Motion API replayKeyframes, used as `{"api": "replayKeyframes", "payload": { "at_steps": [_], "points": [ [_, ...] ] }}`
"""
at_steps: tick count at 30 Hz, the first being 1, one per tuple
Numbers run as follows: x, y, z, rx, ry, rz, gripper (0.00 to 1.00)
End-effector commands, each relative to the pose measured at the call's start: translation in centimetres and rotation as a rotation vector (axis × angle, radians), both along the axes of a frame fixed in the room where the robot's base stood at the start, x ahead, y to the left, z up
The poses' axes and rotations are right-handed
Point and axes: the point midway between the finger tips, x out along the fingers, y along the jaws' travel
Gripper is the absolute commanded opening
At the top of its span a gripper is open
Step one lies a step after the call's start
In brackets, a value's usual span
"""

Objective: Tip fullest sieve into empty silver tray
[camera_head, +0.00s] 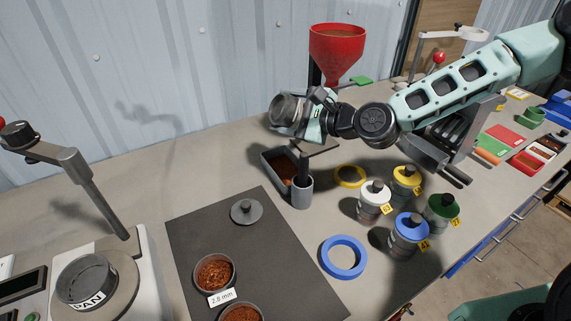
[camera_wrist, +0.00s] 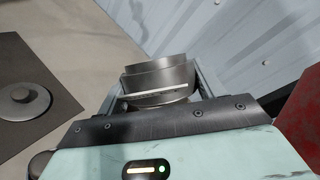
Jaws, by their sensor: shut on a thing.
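My gripper (camera_head: 304,118) is shut on a grey metal sieve (camera_head: 284,109), which is raised above the back of the bench and looks tilted. In the wrist view the held sieve (camera_wrist: 158,76) sits between the two fingers; its inside and contents do not show. Below it stands a grey rectangular tray (camera_head: 268,163) with reddish-brown granules in it, partly hidden by a grey holder. A sieve (camera_head: 231,277) tagged 2.8 mm lies on the dark mat, holding copper-coloured granules. Another sieve (camera_head: 261,317) with similar granules is cut off by the bottom edge.
A round grey lid (camera_head: 246,211) lies on the dark mat (camera_head: 200,232). A grey cup (camera_head: 302,193), a yellow ring (camera_head: 350,176), a blue ring (camera_head: 343,257) and several capped jars stand right of it. A red funnel (camera_head: 338,50) rises behind my gripper. A pan (camera_head: 86,281) sits on a machine at left.

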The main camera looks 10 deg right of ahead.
Motion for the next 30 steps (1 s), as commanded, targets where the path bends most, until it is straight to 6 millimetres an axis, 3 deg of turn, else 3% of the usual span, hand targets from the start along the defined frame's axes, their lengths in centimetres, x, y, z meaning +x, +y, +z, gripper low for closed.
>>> {"api": "replayKeyframes", "payload": {
  "at_steps": [30],
  "points": [
    [0.13, -0.51, -0.34, 0.136, 0.034, -0.001, 0.4]
  ]
}}
